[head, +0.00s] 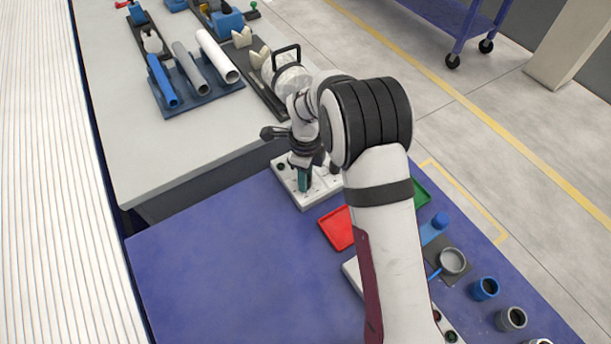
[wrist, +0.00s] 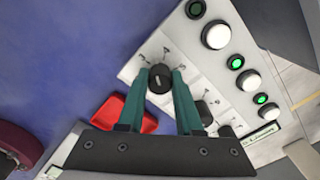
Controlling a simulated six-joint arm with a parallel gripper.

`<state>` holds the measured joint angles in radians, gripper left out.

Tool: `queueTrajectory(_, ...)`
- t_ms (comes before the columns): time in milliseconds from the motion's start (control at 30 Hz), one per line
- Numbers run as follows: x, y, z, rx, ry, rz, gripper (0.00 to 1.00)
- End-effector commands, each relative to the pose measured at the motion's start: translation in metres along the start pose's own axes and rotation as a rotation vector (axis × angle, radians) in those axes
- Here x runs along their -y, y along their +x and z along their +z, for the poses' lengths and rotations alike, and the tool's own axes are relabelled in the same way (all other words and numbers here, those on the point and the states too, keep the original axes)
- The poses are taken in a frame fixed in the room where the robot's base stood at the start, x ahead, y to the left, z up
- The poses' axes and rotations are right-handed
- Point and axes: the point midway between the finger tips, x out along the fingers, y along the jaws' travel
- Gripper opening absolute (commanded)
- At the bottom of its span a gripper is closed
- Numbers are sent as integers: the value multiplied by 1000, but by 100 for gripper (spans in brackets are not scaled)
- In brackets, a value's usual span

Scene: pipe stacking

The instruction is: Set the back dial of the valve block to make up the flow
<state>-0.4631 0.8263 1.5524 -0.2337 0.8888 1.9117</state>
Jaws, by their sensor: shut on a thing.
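The white valve block (head: 309,199) sits at the back of the blue table in the head view, partly hidden by my arm. It also shows in the wrist view (wrist: 139,66), with a row of dark dials. My gripper (head: 303,184) points down over the block. In the wrist view my gripper (wrist: 161,75) has its teal fingers shut on the end dial (wrist: 159,79), which is black with a pale pointer line. Marks surround this dial, too small to read surely. Two more dark dials (wrist: 204,112) (wrist: 227,131) lie to the right of the fingers, partly hidden.
White domes (wrist: 216,35) stand beside small lamps; two lamps (wrist: 236,62) glow green and one (wrist: 195,9) is dark. A red tray (head: 336,229) lies close to the block. Pipes (head: 217,56) rest on a rack on the grey bench. The blue table's left is clear.

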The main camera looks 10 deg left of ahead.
Motion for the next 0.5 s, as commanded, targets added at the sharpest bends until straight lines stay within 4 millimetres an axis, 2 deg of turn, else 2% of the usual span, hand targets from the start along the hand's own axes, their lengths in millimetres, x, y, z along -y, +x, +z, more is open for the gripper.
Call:
queueTrajectory(200,0,-1,0,0,185,0,0)
queueTrajectory(500,0,-1,0,0,374,0,0)
